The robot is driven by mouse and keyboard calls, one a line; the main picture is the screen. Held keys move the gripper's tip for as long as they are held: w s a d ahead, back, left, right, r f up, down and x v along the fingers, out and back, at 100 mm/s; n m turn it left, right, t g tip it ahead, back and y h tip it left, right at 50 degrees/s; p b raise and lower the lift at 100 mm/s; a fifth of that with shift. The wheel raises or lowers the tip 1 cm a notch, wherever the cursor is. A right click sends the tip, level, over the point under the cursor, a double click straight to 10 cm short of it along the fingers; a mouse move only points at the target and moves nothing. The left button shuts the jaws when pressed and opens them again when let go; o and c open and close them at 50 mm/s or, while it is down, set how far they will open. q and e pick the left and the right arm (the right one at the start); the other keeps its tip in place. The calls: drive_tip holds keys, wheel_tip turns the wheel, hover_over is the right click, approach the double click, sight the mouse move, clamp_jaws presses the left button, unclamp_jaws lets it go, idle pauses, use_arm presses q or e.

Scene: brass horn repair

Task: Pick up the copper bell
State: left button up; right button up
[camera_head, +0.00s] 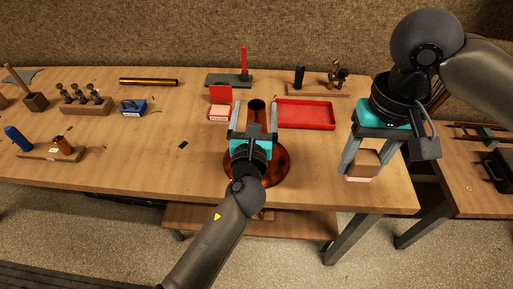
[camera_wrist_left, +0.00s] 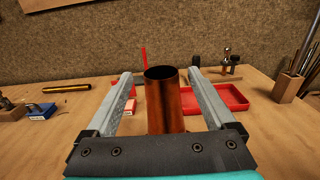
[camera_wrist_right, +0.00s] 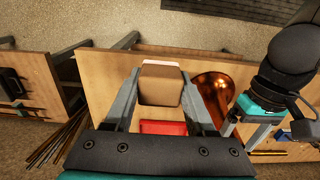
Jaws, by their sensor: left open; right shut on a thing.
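The copper bell (camera_head: 279,168) stands on the workbench, its wide flare down and its narrow tube up. My left gripper (camera_head: 255,109) is open, with one finger on each side of the tube. In the left wrist view the bell's tube (camera_wrist_left: 165,103) stands between the fingers, with a gap on both sides. The gripper and forearm hide part of the flare. My right gripper (camera_head: 364,171) is shut on a brown block with a pale pink face (camera_head: 367,160), to the right of the bell. The right wrist view shows this block (camera_wrist_right: 160,84) between the fingers and the bell's flare (camera_wrist_right: 215,92) beside it.
A red tray (camera_head: 306,126) lies just behind and right of the bell. A red-and-white block (camera_head: 219,112) is behind left. A brass tube (camera_head: 148,82), a blue block (camera_head: 132,107) and tool stands (camera_head: 85,106) lie farther left. The bench left of the bell is mostly clear.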

sight(257, 101)
use_arm(q)
drive_tip(key=shift+w+d+r, duration=0.1)
drive_tip(key=shift+w+r, duration=0.05)
drive_tip(key=shift+w, duration=2)
clamp_jaws()
